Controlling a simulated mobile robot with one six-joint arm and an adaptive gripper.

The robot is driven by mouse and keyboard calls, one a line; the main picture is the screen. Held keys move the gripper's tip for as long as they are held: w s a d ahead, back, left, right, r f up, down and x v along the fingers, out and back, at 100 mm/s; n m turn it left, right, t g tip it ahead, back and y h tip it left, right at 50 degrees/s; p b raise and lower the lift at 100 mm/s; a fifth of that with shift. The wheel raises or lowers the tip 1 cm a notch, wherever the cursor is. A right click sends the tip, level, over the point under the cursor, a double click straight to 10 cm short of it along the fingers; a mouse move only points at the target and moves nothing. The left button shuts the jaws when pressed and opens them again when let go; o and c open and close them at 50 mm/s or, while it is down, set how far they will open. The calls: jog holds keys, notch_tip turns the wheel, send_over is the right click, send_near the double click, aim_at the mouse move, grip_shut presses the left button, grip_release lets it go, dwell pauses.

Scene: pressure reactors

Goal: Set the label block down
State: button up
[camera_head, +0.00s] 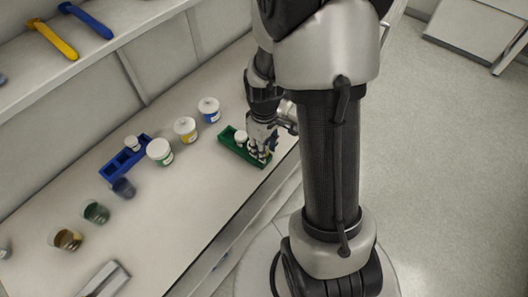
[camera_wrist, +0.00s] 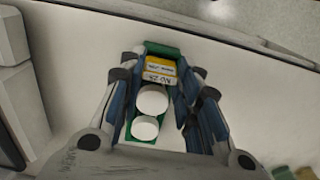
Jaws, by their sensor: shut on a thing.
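The label block (camera_wrist: 160,71), with a yellow and white top bearing dark print, sits between my fingertips at the far end of the green rack (camera_wrist: 161,47). My gripper (camera_wrist: 164,68) is shut on it. In the head view my gripper (camera_head: 262,153) points down over the near right end of the green rack (camera_head: 232,149) and hides the block. Two white caps (camera_wrist: 152,99) (camera_wrist: 145,128) stand in a row with the block in the wrist view. I cannot tell whether the block touches the rack's floor.
A blue rack (camera_head: 113,170) holds a white-capped item. White-lidded jars with green (camera_head: 160,152), yellow (camera_head: 185,130) and blue (camera_head: 209,110) labels stand between the racks. Several beakers (camera_head: 66,239) stand at the left. The bench (camera_head: 190,205) is clear in front.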

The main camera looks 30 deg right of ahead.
jog(key=shift+f, duration=1)
jog(key=shift+f+b, duration=0.2)
jog(key=shift+b, duration=0.15)
jog(key=o, duration=0.8)
jog(key=shift+c, duration=0.2)
jog(key=shift+r, duration=0.1)
jog(key=s+a+r+m+t+p, duration=0.1)
jog(key=s+a+r+p, duration=0.15)
jog(key=r, duration=0.85)
jog(key=s+a+r+t+p, duration=0.1)
jog(key=a+r+p, duration=0.15)
jog(key=r, duration=0.85)
jog(key=s+a+r+m+t, duration=0.2)
jog(key=s+a+r, duration=0.3)
jog(key=s, duration=0.5)
notch_tip(320, 180, up, 2)
jog(key=shift+a+r+m+t+b, duration=0.25)
jog(key=shift+a+m+t+b, duration=0.1)
jog(key=shift+m, duration=0.15)
